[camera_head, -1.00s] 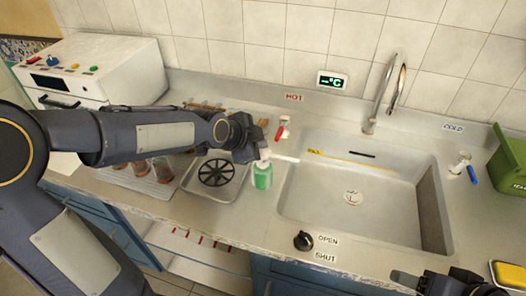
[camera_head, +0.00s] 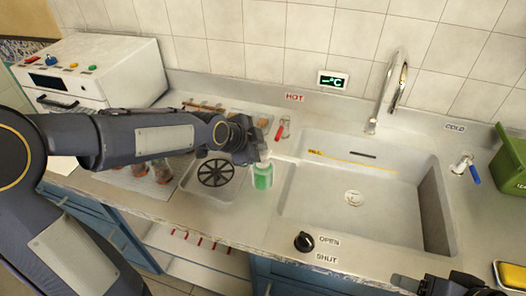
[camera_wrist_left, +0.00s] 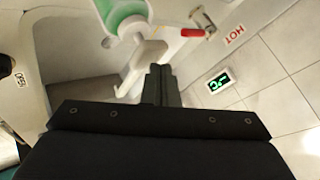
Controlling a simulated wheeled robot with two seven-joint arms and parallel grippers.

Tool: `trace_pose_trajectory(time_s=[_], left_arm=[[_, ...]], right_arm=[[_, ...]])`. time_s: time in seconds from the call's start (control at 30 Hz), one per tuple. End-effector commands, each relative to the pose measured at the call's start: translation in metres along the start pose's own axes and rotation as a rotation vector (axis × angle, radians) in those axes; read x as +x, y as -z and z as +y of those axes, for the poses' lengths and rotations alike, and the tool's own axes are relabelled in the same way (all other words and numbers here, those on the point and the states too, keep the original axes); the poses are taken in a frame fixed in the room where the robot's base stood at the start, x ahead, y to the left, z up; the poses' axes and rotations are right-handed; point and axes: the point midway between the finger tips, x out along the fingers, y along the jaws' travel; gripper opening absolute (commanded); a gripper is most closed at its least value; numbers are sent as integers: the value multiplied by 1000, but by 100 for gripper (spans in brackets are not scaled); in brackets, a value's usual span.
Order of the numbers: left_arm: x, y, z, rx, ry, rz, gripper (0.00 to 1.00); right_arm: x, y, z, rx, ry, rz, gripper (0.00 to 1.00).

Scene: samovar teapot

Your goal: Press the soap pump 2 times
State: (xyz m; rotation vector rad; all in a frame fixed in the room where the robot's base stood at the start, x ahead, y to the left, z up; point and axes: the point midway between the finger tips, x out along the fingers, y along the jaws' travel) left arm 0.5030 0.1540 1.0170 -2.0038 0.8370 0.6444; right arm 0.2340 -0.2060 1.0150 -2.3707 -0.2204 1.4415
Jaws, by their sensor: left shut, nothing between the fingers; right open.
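The soap bottle (camera_head: 262,178), filled with green liquid, stands upright on the counter left of the sink. Its white pump head (camera_head: 264,157) has a spout pointing right over the sink edge. My left gripper (camera_head: 258,151) is shut and empty, at the top of the pump and partly covering it. In the left wrist view the shut fingers (camera_wrist_left: 160,85) are close to the white pump (camera_wrist_left: 146,52), with the green bottle (camera_wrist_left: 120,12) behind; contact cannot be told. My right gripper (camera_head: 408,283) is open at the bottom right, partly cut off.
The sink (camera_head: 350,215) and faucet (camera_head: 388,90) are to the right. A knob (camera_head: 304,241) is on the front edge. A yellow sponge (camera_head: 514,275) lies far right.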

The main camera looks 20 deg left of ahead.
Motion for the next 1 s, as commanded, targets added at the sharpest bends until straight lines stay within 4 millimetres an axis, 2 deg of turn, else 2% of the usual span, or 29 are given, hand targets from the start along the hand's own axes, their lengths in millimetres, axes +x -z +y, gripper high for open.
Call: trace_pose_trajectory(time_s=[1.0], left_arm=[[9, -7, 7, -1, -2, -2, 0]], right_arm=[[11, -6, 5, 0, 0, 0, 59]])
